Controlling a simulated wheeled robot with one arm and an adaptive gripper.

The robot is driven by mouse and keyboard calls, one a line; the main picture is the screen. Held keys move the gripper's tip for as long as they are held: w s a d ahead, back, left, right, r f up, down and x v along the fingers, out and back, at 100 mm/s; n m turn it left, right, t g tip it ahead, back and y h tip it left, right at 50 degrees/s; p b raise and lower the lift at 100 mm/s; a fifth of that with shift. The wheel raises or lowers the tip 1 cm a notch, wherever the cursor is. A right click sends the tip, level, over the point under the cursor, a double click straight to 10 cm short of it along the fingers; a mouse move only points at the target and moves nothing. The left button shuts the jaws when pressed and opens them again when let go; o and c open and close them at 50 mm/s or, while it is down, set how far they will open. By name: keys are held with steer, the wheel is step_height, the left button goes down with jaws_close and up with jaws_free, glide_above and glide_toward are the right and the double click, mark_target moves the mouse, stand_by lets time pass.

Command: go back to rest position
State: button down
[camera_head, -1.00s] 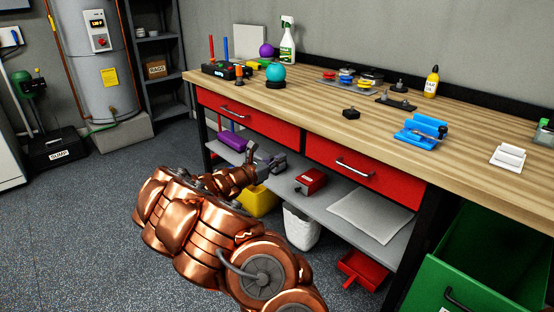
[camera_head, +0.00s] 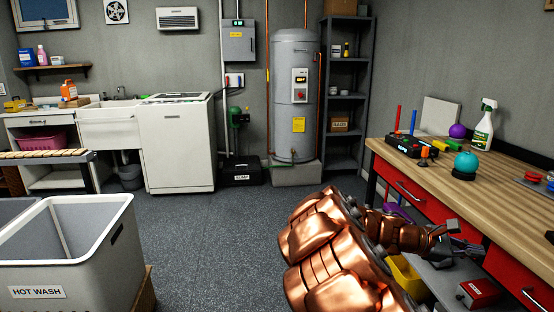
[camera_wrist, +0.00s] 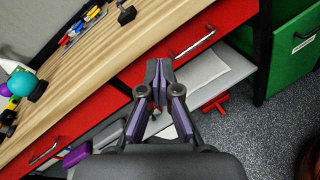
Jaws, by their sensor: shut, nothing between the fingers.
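My gripper (camera_head: 470,246) is at the end of my copper-coloured arm, at the lower right of the head view, in front of the workbench's red drawers. In the wrist view my gripper (camera_wrist: 159,72) has its two fingers together with nothing between them. The wooden workbench top (camera_head: 450,187) runs along the right side of the head view. In the wrist view the red drawer front (camera_wrist: 222,38) lies just beyond the fingertips. I cannot tell whether they touch it.
A white "HOT WASH" bin (camera_head: 60,262) stands at the lower left. A white washer (camera_head: 177,150), a water heater (camera_head: 293,100) and a grey shelf (camera_head: 345,95) line the back. The dark floor (camera_head: 215,235) between bin and bench is clear.

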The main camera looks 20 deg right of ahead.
steer(key=s+a+r+m+t+y+p, duration=0.1)
steer(key=s+a+y+p, duration=0.4)
steer(key=a, duration=0.9)
steer(key=s+a+r+m+t+y+p, duration=0.2)
steer(key=s+a+r+m+y+p, duration=0.1)
steer(key=a, duration=1.2)
steer(key=s+a+r+m+t+y+p, duration=0.2)
steer(key=s+a+r+y+p, duration=0.4)
steer(key=a+p, duration=0.4)
steer(key=s+a+m, duration=0.1)
steer(key=a, duration=0.3)
steer(key=shift+s+a+r+y, duration=0.15)
steer(key=shift+r+y, duration=0.1)
steer(key=shift+y, duration=0.05)
